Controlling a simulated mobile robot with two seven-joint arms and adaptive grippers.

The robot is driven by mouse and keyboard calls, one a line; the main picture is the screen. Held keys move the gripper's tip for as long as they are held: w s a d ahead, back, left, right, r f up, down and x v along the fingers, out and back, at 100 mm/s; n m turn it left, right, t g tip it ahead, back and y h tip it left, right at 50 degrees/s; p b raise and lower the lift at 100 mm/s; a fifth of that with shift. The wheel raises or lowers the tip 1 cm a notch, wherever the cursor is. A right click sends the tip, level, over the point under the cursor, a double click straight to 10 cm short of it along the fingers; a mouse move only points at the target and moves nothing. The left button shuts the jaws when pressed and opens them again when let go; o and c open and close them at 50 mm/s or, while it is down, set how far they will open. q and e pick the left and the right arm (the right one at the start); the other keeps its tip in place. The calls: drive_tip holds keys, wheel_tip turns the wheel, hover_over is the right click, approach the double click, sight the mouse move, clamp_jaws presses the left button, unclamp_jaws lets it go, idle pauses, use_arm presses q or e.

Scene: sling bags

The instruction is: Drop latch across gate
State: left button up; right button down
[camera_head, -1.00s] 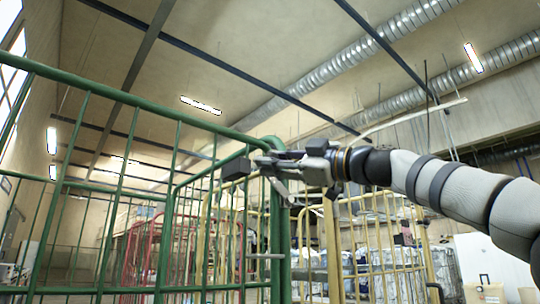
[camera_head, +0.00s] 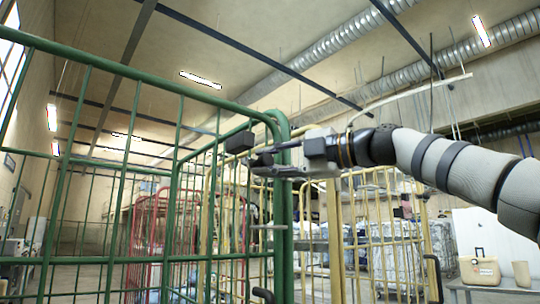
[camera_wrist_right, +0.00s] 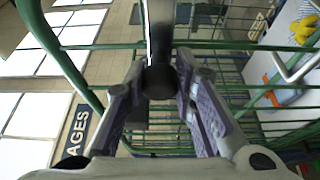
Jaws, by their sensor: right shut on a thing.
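The green wire gate (camera_head: 178,190) stands at left and centre in the head view, with its thick rounded post (camera_head: 284,215) on the right. My right gripper (camera_head: 258,164) reaches in from the right beside this post, below its top curve. In the wrist view the right gripper (camera_wrist_right: 160,78) is shut on the latch, a bright flat metal bar (camera_wrist_right: 160,32) with a dark rounded end (camera_wrist_right: 158,82) between the two fingers. A black block (camera_head: 240,142) shows just above the fingertips in the head view. Whether the latch touches the post is hidden. My left gripper is in neither view.
A yellow wire cage (camera_head: 390,243) stands behind my right arm and a red one (camera_head: 146,240) farther back. A table (camera_head: 497,289) at lower right bears a tan bag (camera_head: 479,269) and a cup (camera_head: 521,274). Green bars lie close around the right gripper.

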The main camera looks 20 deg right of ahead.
drive_tip(key=shift+f, duration=0.15)
idle(0.3)
drive_tip(key=c, duration=1.3)
unclamp_jaws()
drive_tip(key=v, duration=1.2)
